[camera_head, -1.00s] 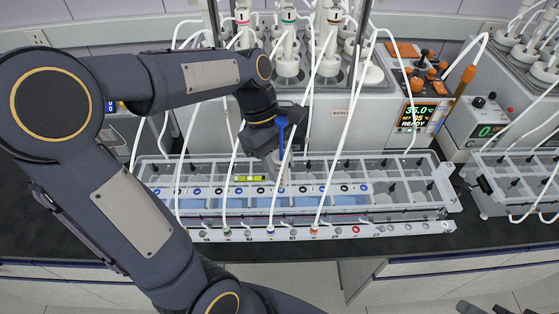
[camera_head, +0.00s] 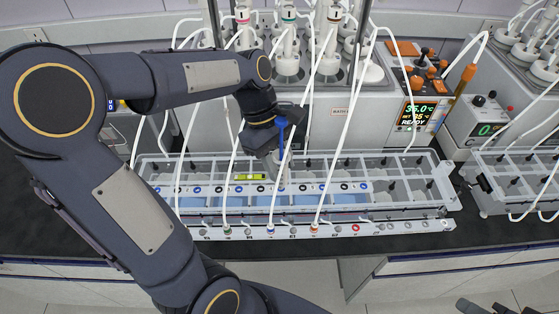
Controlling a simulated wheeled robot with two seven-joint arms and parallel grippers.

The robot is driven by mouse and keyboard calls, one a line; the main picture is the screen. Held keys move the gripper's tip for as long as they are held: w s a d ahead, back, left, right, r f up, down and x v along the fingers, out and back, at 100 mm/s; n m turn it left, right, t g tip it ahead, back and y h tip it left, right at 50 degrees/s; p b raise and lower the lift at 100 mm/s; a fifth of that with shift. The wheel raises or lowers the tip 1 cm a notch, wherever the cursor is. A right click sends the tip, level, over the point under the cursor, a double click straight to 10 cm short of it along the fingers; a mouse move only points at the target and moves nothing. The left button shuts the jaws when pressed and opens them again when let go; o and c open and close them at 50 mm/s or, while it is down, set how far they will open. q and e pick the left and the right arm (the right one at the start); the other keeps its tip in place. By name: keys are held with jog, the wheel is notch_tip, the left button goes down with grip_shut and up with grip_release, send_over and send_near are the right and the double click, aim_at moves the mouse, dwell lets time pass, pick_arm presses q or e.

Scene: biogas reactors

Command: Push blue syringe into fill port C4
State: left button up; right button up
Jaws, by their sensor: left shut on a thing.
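My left gripper (camera_head: 276,163) is shut on the syringe and points down over the middle of the clear tank (camera_head: 420,205). A pale, narrow part reaches down below the fingers to the row of ports along the tank (camera_head: 344,186). I cannot read the port labels, so I cannot tell which one is C4. Whether the tip is inside a port or just above it is hidden. Dark tips at the bottom right edge look like my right gripper (camera_head: 482,307).
A yellow-green level (camera_head: 249,176) lies on the tank left of my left gripper. White tubes (camera_head: 328,165) hang down in front and beside it. A bath controller with a lit display (camera_head: 414,115) stands behind at the right. Another tank (camera_head: 515,185) is farther right.

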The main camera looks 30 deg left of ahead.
pick_arm(q)
jog(key=shift+f+b, duration=0.4)
jog(key=shift+f, duration=0.25)
dwell(0.5)
dwell(0.4)
jog(key=o, duration=1.1)
jog(key=v, duration=0.8)
jog(key=shift+f, duration=0.1)
